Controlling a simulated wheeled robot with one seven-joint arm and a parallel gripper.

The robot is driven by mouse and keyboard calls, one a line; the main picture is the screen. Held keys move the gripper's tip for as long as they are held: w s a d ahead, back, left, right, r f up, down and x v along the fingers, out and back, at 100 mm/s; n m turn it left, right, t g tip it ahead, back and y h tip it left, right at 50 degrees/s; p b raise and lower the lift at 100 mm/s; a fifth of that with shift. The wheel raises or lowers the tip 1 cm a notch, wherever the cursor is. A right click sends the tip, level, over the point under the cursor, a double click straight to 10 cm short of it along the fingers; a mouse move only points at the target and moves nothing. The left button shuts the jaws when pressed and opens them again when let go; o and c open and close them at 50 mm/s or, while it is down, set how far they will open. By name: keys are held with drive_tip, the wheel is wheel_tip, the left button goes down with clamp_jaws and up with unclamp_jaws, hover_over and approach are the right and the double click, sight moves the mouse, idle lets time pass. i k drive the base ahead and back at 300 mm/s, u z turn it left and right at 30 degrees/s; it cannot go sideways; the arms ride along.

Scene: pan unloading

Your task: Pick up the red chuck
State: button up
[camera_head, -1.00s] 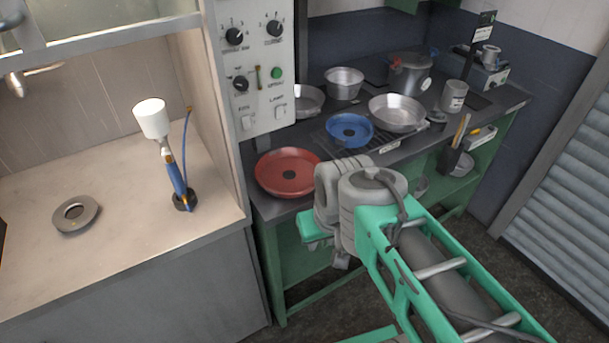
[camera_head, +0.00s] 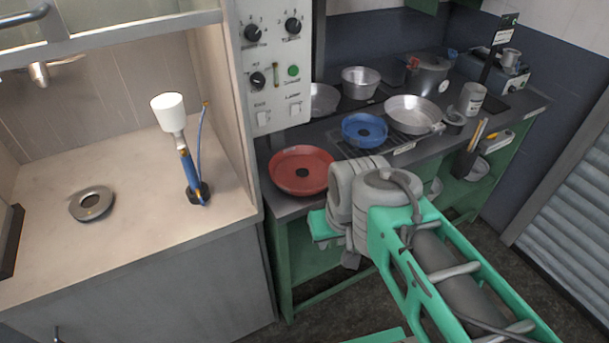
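The red chuck (camera_head: 301,171) is a shallow round red dish with a dark centre. It lies flat near the front left corner of the dark workbench (camera_head: 290,206), beside the control panel. My arm reaches in from the lower right, and its grey joint stands just right of and in front of the red chuck, overlapping the bench edge in the picture. The fingers of my gripper do not show; they are out of sight past the arm. I see nothing holding the red chuck.
A blue dish (camera_head: 364,130) and metal pans (camera_head: 412,113) lie behind and right of the red chuck. A control panel (camera_head: 272,70) rises at its left. A pale counter (camera_head: 130,215) holds a white-topped burner (camera_head: 169,113) and a metal ring (camera_head: 91,203).

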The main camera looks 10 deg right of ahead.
sight(302, 170)
drive_tip(key=u, duration=2.7)
drive_tip(key=k, duration=0.65)
drive_tip(key=z, duration=0.1)
